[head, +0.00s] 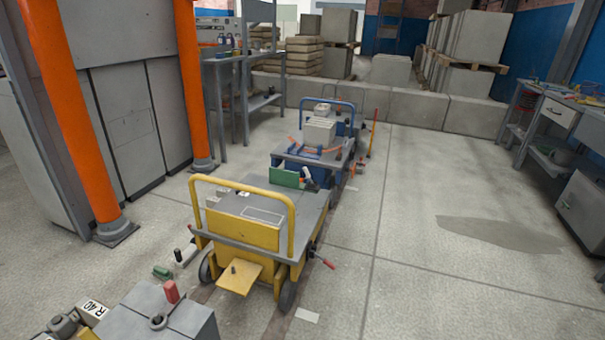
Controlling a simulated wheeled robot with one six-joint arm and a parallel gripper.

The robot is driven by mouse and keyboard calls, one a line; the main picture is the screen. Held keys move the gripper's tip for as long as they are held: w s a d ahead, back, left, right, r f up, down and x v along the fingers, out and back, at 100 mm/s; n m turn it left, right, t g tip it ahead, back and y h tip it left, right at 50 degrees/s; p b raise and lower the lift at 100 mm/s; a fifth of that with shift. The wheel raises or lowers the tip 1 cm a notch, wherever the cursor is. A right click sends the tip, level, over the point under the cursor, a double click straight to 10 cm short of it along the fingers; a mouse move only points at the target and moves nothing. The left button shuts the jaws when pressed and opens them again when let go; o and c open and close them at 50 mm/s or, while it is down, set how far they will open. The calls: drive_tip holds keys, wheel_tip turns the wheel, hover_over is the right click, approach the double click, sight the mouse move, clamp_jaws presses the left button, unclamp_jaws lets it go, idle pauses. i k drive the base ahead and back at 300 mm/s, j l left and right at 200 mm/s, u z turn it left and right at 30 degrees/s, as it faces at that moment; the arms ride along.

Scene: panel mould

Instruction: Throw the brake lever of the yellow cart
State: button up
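The yellow cart (244,236) stands in the middle of the head view, with a grey top, a yellow push handle and dark wheels. A lever with a red grip (327,263) sticks out low on its right side, near the right wheel; I take it for the brake lever. It slopes down to the right, and I cannot tell its set position. A yellow plate (239,277) with a dark knob juts from the cart's near end. My gripper is not in view, and nothing is seen touching the lever.
A blue cart (318,160) stands just behind the yellow one. Orange posts (72,115) and grey cabinets are at left. A grey block (160,318) with a red cylinder is at bottom left. The floor right of the carts is open, up to a workbench (560,118).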

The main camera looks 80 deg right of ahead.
sight(326, 262)
drive_tip(key=z, duration=2.5)
